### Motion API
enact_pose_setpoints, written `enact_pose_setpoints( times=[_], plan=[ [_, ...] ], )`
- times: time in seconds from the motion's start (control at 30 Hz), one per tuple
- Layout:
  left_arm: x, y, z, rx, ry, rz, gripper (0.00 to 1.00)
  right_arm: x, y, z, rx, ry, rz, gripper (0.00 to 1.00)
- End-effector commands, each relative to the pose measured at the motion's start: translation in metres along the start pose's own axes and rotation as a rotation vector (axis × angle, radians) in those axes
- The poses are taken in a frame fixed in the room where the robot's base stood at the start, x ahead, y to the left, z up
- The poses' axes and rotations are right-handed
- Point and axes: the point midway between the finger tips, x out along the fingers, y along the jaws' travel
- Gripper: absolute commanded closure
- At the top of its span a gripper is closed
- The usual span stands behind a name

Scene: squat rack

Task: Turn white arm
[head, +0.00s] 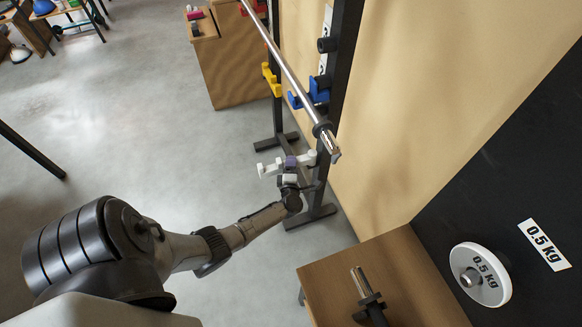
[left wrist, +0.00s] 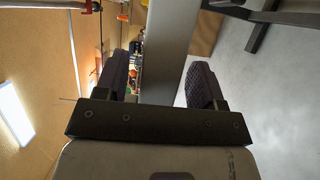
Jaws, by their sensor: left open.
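The white arm (head: 270,168) is on the lower part of the squat rack's near upright, below the blue holder, in the head view. My left gripper (head: 290,165) is at it, with a dark purple finger showing across its middle. In the left wrist view the pale grey-white bar of the arm (left wrist: 170,45) runs between the two dark fingers of my left gripper (left wrist: 158,78). The gripper is open, one finger on each side of the bar. Whether either finger touches it I cannot tell. My right gripper is not in view.
A long metal barbell (head: 290,72) lies across the rack above my gripper. Blue (head: 318,92) and yellow (head: 271,80) holders are on the uprights. A wooden box (head: 365,275) stands at the lower right, beside a black wall with a white 0.5 kg plate (head: 483,277).

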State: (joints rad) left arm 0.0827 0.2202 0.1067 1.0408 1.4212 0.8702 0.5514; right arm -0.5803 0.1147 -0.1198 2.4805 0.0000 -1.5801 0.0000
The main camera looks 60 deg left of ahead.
Motion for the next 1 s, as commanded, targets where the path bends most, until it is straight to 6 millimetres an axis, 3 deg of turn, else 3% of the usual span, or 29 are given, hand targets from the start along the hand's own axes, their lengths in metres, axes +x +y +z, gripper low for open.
enact_pose_setpoints(
  times=[0.37, 1.0],
  plan=[
    [0.0028, 0.0003, 0.0001, -0.001, 0.0, 0.0, 0.38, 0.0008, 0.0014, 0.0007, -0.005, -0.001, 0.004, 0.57],
    [0.0025, 0.0002, 0.0001, -0.001, 0.0, 0.0, 0.99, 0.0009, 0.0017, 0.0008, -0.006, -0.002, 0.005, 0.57]
  ],
)
